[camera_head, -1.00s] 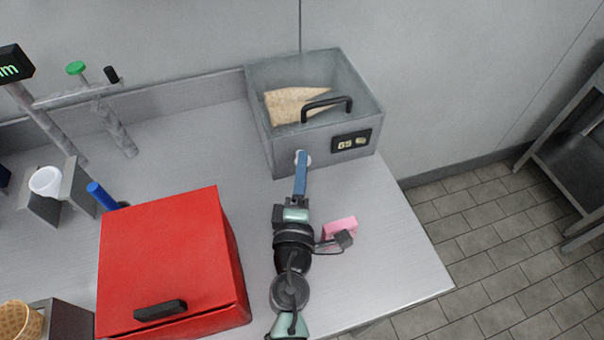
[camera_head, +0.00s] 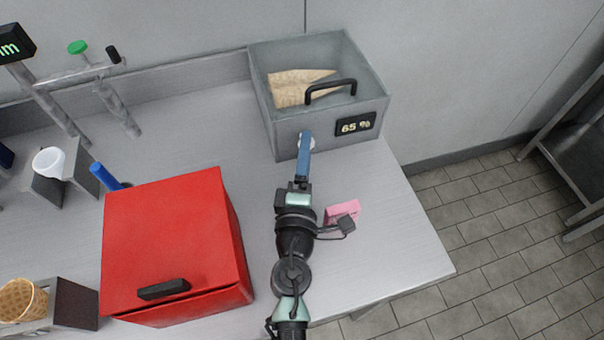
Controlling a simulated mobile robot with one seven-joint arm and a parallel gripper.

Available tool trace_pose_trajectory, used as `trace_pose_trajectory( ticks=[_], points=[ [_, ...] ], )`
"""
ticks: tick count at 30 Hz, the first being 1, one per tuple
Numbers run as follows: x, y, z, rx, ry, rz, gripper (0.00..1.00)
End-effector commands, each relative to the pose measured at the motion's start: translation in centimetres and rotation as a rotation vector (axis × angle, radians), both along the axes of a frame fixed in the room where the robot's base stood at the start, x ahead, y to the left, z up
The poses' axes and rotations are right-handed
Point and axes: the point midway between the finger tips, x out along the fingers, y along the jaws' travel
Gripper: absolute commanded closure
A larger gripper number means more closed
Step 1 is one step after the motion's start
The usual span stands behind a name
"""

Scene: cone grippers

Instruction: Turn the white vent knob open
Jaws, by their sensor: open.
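The white vent knob (camera_head: 311,142) is on the front face of the grey box (camera_head: 285,140), left of the display. Only its edge shows; my gripper hides most of it. My gripper (camera_head: 305,139) has blue fingers that reach up to the knob from the front. From above the fingers overlap one another, and I cannot tell whether they touch the knob. The display (camera_head: 356,123) on the box reads 65 %. The box has a clear lid with a black handle (camera_head: 331,90), and a tan, cone-shaped item (camera_head: 297,87) lies inside.
A red box (camera_head: 175,235) with a black handle stands left of my arm. A pink block (camera_head: 341,211) lies right of my wrist. A white cup (camera_head: 49,162), a blue-handled tool (camera_head: 104,176) and a waffle cone (camera_head: 18,300) are at the left. The counter's right side is clear.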

Motion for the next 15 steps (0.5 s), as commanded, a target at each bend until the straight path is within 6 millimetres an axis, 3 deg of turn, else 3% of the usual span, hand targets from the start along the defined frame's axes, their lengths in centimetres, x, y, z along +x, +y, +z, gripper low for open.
trace_pose_trajectory(
  ticks=[15],
  points=[
    [-8.8, 0.7, -0.6, 0.0, 0.004, 0.001, 0.32]
  ],
)
